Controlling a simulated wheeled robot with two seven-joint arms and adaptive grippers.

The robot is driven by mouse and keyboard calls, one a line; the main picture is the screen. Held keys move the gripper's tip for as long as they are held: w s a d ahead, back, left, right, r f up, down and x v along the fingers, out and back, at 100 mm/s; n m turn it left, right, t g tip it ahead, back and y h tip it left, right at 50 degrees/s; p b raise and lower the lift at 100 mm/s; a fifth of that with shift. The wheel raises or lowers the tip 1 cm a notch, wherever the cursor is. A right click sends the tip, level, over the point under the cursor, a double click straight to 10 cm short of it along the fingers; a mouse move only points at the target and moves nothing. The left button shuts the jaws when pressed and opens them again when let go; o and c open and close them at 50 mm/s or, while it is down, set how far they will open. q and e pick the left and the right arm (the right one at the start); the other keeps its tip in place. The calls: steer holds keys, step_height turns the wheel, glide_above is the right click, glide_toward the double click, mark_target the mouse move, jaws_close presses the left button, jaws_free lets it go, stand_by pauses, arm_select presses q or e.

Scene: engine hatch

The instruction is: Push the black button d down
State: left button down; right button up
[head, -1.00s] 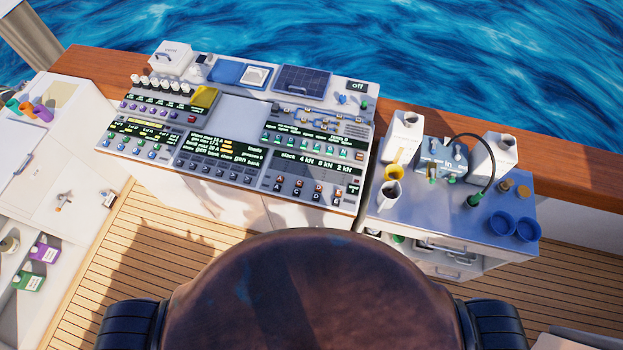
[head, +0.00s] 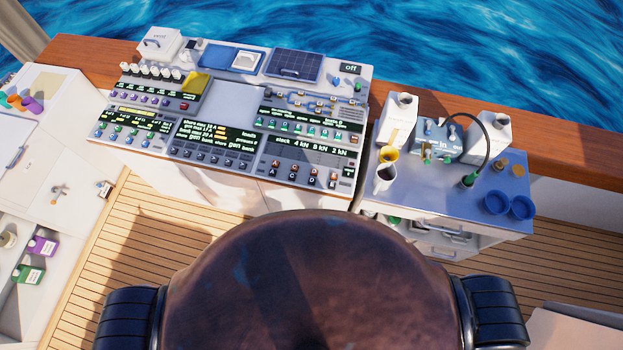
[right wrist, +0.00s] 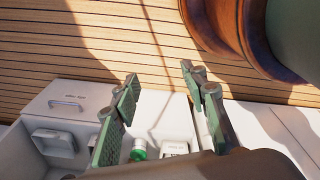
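A wide control console (head: 232,104) stands ahead of me, left of the middle in the head view. Its lower right part (head: 302,163) has a small block of lettered buttons (head: 300,179) under a dark display strip. The letters are too small for me to tell surely which one is the black button d. My right gripper (right wrist: 158,76) shows in the right wrist view with its two fingers apart and nothing between them. It is above the deck and a white open-topped bin, away from the console. My left gripper is in neither view.
A blue-topped workbench (head: 430,195) with jugs, a hose and blue cups (head: 497,202) stands right of the console. A white counter (head: 60,170) is at the left. Wooden deck (head: 150,230) lies clear in front of the console. A wooden rail runs behind it.

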jaws_close()
stand_by(0.3)
stand_by(1.3)
